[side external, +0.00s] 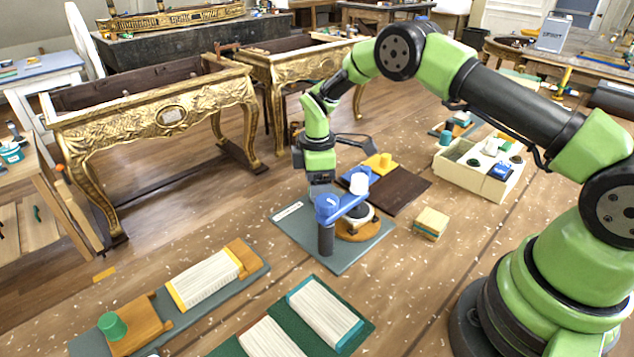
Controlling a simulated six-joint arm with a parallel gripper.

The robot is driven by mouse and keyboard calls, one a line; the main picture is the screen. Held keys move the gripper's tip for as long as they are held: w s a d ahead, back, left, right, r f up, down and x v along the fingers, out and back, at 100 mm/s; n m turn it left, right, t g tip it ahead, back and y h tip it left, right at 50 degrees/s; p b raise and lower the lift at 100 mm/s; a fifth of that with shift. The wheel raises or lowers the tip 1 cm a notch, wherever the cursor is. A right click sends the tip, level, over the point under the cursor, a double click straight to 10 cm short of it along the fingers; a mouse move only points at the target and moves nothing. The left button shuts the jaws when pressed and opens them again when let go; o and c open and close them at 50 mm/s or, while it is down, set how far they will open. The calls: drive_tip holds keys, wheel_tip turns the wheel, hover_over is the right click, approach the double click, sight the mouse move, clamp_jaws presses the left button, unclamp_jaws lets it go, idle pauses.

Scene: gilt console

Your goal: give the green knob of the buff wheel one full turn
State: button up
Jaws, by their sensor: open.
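In the middle, a grey-blue board (292,232) carries a low round orange-brown base (360,234) with a pale and dark disc on it. A blue bar (347,205) lies above this disc, with a white cylinder (359,184) at its far end and a dark post (326,241) under its near end. I cannot make out a green knob on this assembly.
A dark brown board with a yellow block (379,162) lies behind. A small block stack (431,223) stands to the right, and a cream divided box (478,170) farther right. Ribbed white blocks (205,279) lie in front. Gilt consoles (160,118) stand at the back left.

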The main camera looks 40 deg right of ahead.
drive_tip(key=shift+f, duration=0.1)
drive_tip(key=c, duration=0.9)
drive_tip(key=shift+c, duration=0.2)
drive_tip(key=shift+m, duration=0.3)
drive_tip(key=shift+m, duration=2.7)
drive_tip(key=o, duration=0.9)
drive_tip(key=shift+o, duration=0.2)
